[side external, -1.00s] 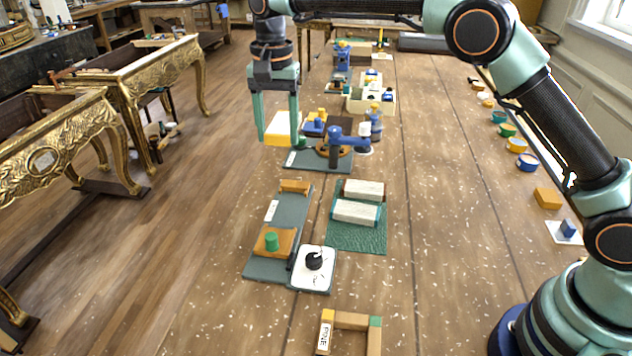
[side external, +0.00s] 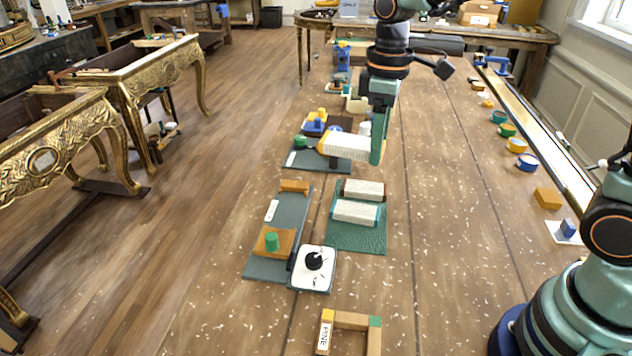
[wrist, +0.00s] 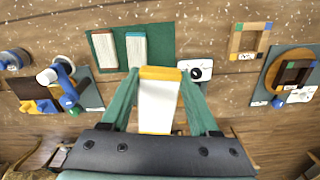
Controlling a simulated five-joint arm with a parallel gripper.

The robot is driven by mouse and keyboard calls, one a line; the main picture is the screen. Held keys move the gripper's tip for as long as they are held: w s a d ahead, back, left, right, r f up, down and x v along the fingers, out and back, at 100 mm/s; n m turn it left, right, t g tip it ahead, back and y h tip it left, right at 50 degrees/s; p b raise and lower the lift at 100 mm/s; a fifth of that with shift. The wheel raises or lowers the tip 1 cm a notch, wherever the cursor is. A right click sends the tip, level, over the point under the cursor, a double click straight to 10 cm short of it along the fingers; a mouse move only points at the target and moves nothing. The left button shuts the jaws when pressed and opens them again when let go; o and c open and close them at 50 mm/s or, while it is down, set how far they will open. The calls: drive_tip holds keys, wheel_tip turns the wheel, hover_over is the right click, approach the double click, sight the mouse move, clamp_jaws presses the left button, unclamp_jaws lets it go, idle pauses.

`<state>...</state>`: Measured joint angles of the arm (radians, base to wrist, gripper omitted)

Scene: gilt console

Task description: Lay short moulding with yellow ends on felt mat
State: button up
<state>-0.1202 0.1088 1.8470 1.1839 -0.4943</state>
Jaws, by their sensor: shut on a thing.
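My gripper (side external: 366,148) is shut on the short white moulding with yellow ends (side external: 345,145) and holds it above the bench. In the side view it is beyond the mat. In the wrist view my gripper (wrist: 159,75) has a green finger on each side of the moulding (wrist: 158,102), with a yellow end across its top. The green felt mat (side external: 357,239) lies flat on the bench. Two white mouldings lie side by side on it, one with teal ends (side external: 355,212) and one with reddish ends (side external: 363,190). The mat (wrist: 163,45) has a bare strip beside the teal-ended one.
A grey board (side external: 290,215) with a wooden block and green knob lies left of the mat. A white square with a black knob (side external: 313,262) is near the mat's front-left corner. A PINE-marked wooden frame (side external: 350,320) lies in front. The bench right of the mat is clear.

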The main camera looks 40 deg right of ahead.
sight(377, 243)
drive_tip(key=f, duration=0.7)
drive_tip(key=s+f+n, duration=0.1)
drive_tip(key=f, duration=0.6)
drive_tip(key=s+d+f+n, duration=0.1)
drive_tip(key=f, duration=0.5)
drive_tip(key=shift+s+f, duration=0.2)
drive_tip(key=shift+f, duration=0.2)
drive_tip(key=o, duration=1.1)
drive_tip(key=shift+f, duration=0.15)
